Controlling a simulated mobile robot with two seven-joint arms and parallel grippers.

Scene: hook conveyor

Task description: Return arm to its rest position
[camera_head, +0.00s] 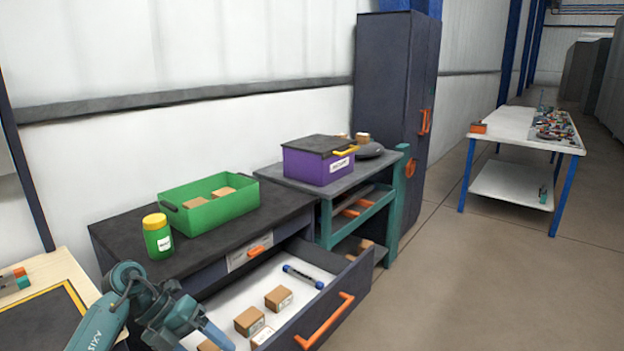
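My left arm comes in at the lower left, and its gripper (212,334) hangs over the near left part of an open drawer (245,289). I cannot make out the gap between its fingers, and no held object shows. The drawer has a white inside and an orange handle (325,322). Several small brown boxes lie in it, one at the middle (278,298) and one nearer the gripper (249,321). A blue marker (303,277) lies towards the drawer's back right. My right gripper is not in view.
On the dark worktop (118,234) stand a green crate (222,212) with brown boxes and a green jar (158,238) with a yellow lid. A purple box (318,163) sits on a grey bench. A wooden board (50,275) lies at the left.

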